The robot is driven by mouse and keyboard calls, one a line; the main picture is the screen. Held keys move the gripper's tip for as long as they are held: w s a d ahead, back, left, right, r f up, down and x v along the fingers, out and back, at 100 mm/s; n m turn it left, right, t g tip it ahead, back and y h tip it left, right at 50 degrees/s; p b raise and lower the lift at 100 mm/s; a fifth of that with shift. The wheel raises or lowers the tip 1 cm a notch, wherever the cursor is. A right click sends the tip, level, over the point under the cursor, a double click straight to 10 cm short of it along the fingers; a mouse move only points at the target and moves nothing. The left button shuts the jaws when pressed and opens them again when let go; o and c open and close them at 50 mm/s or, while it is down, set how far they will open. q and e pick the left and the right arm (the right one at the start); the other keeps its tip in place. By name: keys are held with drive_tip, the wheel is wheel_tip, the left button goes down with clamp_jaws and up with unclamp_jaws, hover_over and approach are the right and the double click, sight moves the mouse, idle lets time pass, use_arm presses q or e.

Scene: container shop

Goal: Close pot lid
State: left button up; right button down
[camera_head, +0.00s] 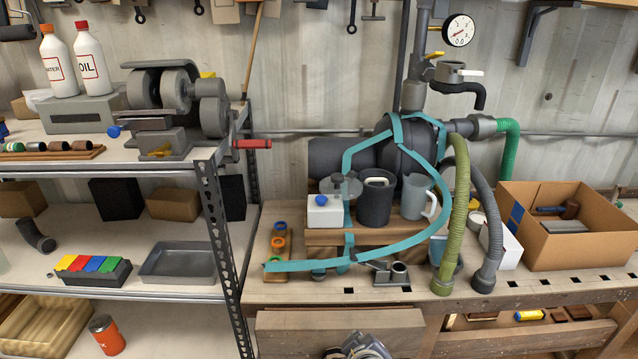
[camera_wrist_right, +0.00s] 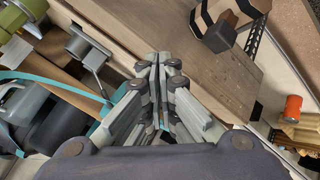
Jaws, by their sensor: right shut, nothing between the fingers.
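A dark grey pot (camera_head: 375,204) stands upright on a wooden block on the workbench, in the middle of the head view. Its top is open and something pale shows inside. A round grey, see-through disc with a small knob (camera_head: 341,187), which looks like the lid, is left of the pot, apart from its rim, above a white box. My right gripper (camera_wrist_right: 158,62) is shut and empty in the wrist view, near the bench's front edge, away from the pot. A grey part of my arm shows low in the head view. My left gripper is not in view.
Teal straps (camera_head: 310,265) cross the bench around the pot. A clear jug (camera_head: 415,197) stands right of it, then green and grey hoses. A small metal fixture (camera_head: 390,273) is in front. A cardboard box (camera_head: 565,240) is at right, a metal shelf (camera_head: 180,290) at left.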

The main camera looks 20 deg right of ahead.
sight(343, 178)
drive_tip(key=w+a+r+n+t+h, duration=0.1)
drive_tip(key=w+a+r+n+t, duration=0.3)
drive_tip(key=w+r, duration=0.75)
drive_tip(key=w+a+r+n+t+h, duration=0.25)
drive_tip(key=w+r+n+t, duration=0.2)
drive_tip(key=w+r, duration=0.75)
drive_tip(key=w+d+r+p, duration=0.2)
drive_tip(key=w+d+p, duration=0.1)
drive_tip(key=d+p, duration=0.1)
drive_tip(key=shift+w+d+r+m+y, duration=0.15)
drive_tip(key=shift+w+d+m+y, duration=0.25)
drive_tip(key=shift+d, duration=0.4)
drive_tip(key=shift+d, duration=0.1)
